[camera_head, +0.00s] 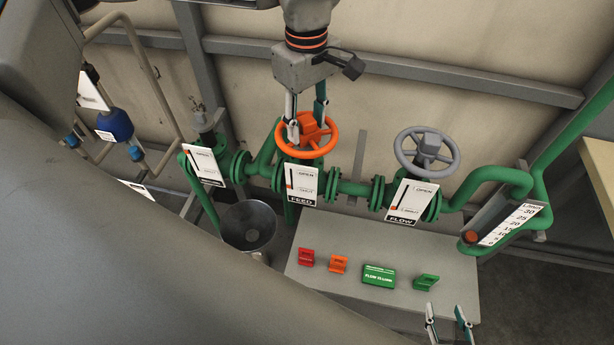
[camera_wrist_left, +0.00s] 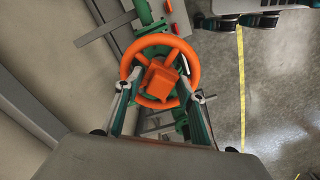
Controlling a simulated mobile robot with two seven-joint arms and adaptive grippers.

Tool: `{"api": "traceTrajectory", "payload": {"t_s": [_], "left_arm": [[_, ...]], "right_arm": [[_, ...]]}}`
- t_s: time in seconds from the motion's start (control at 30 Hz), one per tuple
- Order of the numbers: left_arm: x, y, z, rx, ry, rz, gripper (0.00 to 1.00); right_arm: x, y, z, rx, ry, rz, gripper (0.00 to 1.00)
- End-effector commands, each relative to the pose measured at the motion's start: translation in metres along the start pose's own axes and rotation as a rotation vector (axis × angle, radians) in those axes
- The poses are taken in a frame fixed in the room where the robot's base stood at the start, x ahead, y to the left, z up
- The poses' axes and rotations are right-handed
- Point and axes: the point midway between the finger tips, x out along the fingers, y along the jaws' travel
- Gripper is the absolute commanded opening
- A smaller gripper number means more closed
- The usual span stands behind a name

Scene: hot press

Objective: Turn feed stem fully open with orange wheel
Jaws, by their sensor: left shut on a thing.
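The orange wheel (camera_head: 327,148) sits on top of the feed stem on the green pipe, above the white FEED plate (camera_head: 302,185). The plate has OPEN near its top and an orange mark low on its scale. My left gripper (camera_head: 307,127) reaches down from above and is shut on the wheel. In the left wrist view the orange wheel (camera_wrist_left: 190,58) lies between the two fingers of the left gripper (camera_wrist_left: 163,90), one at each side of the hub. My right gripper (camera_head: 448,325) shows only its fingertips at the bottom edge, apart and empty.
A grey wheel (camera_head: 441,166) stands over the FLOW plate (camera_head: 410,201) to the right. A gauge (camera_head: 510,225) is further right. A grey bench (camera_head: 345,245) carries red, orange and green tags. A dark bucket (camera_head: 248,225) is below left. Green pipes run along the wall.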

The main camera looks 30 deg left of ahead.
Motion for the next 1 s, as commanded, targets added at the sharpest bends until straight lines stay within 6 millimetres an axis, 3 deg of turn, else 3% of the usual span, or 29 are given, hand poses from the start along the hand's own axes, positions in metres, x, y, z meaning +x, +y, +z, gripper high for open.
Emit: {"api": "traceTrajectory", "payload": {"t_s": [0.53, 1.0], "left_arm": [[0.002, 0.0, 0.0, -0.701, -0.001, -0.002, 0.2], [0.001, 0.0, 0.0, -0.797, -0.001, -0.001, 0.2]], "right_arm": [[0.012, -0.004, 0.026, 0.002, -0.014, -0.003, 0.4], [0.013, -0.004, 0.028, 0.003, -0.016, -0.003, 0.4]]}}
